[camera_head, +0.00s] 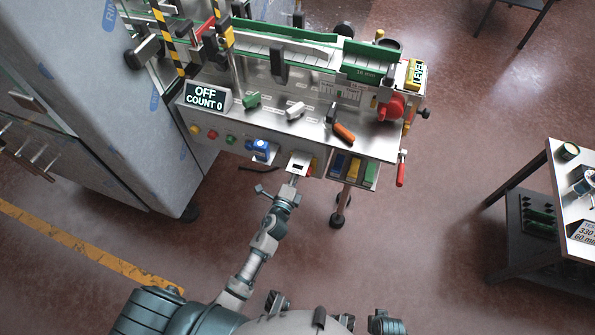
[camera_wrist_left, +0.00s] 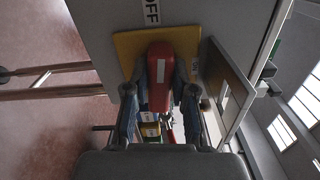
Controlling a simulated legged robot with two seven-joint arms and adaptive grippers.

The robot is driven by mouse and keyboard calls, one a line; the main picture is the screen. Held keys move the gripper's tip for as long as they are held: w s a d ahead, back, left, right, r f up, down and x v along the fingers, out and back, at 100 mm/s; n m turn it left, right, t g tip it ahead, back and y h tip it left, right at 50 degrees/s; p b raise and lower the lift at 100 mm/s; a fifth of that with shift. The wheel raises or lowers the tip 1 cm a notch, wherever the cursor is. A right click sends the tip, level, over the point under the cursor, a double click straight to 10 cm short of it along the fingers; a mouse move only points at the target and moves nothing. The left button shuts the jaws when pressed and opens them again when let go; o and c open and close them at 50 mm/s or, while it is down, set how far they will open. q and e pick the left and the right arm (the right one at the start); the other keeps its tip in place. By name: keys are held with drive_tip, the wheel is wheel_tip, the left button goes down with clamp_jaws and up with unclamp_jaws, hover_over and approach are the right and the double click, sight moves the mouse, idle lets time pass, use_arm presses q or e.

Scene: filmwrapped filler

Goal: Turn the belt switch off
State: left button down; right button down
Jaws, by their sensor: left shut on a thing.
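The belt switch has a red handle (camera_wrist_left: 160,72) with a white stripe, mounted on a yellow plate (camera_wrist_left: 126,46). An OFF label (camera_wrist_left: 151,12) is printed beside the plate. My left gripper (camera_wrist_left: 160,100) is shut on the red handle, one finger on each side. In the head view my left gripper (camera_head: 298,163) reaches up to the front panel of the machine and mostly hides the switch. The display (camera_head: 205,97) on the machine reads OFF, COUNT 0.
Beside the gripper are a blue control (camera_head: 261,149) and several coloured bins (camera_head: 354,169). Coloured buttons (camera_head: 212,134) line the panel. A red handle (camera_head: 401,170) hangs at the right corner. A side table (camera_head: 560,185) stands far right, with open floor between.

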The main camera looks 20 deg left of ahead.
use_arm(q)
drive_tip(key=shift+a+f+n, duration=0.1)
drive_tip(key=shift+f+n, duration=0.15)
drive_tip(key=shift+n, duration=0.35)
drive_tip(key=shift+s+f, duration=0.1)
drive_tip(key=c, duration=1)
unclamp_jaws()
drive_tip(key=shift+o, duration=0.2)
drive_tip(key=s, duration=1.2)
drive_tip(key=shift+a, duration=0.25)
drive_tip(key=shift+w, duration=0.1)
